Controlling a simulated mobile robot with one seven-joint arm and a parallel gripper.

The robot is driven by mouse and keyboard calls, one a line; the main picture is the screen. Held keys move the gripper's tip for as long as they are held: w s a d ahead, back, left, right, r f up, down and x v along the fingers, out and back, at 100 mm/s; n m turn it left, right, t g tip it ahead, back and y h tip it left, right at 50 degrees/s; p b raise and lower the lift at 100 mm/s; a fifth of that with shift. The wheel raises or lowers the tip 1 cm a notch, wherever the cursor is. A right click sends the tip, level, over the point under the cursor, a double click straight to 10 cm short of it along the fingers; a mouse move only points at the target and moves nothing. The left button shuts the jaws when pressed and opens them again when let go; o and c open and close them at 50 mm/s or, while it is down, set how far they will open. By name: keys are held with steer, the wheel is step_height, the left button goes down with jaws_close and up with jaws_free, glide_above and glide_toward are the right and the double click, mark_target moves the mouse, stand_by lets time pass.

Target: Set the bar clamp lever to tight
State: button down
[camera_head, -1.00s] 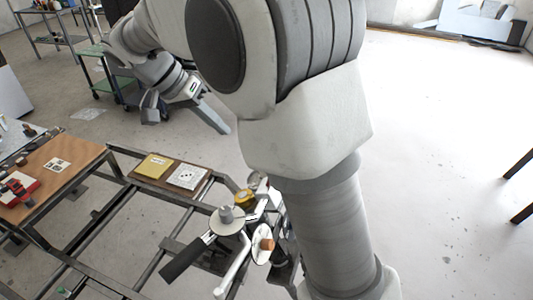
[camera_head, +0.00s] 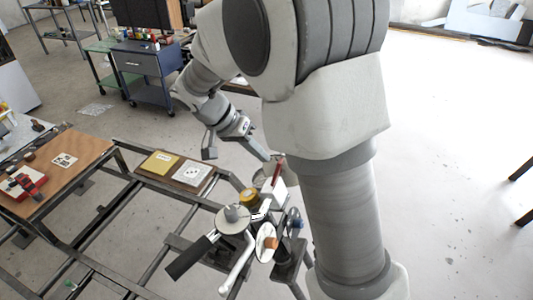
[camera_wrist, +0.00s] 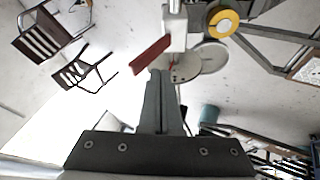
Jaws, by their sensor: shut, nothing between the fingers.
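A red lever (camera_head: 277,173) sticks up from a white block (camera_head: 273,191) on the frame, beside my arm; I take it for the bar clamp lever. In the wrist view the red lever (camera_wrist: 151,55) slants from lower left to upper right, by the white block (camera_wrist: 175,30). My gripper (camera_head: 266,157) is shut and empty, its tips just above and left of the lever. In the wrist view the shut fingers (camera_wrist: 160,74) end just below the lever; I cannot tell whether they touch it. The lever's pivot is not clear.
A yellow roll (camera_head: 249,197) is near the block. Yellow and white panels (camera_head: 191,174) lie on the frame. Open floor is at right.

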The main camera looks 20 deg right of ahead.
steer(key=shift+s+d+f, duration=0.15)
steer(key=shift+s+d, duration=0.35)
steer(key=shift+d, duration=0.2)
steer(key=shift+d, duration=0.1)
steer(key=d+y+b, duration=0.1)
steer(key=b, duration=0.1)
steer(key=s+t+y+b, duration=0.1)
steer(key=b, duration=0.1)
steer(key=shift+s+d+f, duration=0.15)
steer(key=shift+d+f, duration=0.05)
steer(key=shift+d, duration=0.15)
steer(key=s+d+t+y+b, duration=0.1)
steer(key=b, duration=0.1)
steer(key=d+m+t+y+b, duration=0.1)
steer(key=b, duration=0.1)
steer(key=shift+s+f+y, duration=0.1)
steer(key=shift+s+y, duration=0.2)
steer(key=shift+s, duration=0.05)
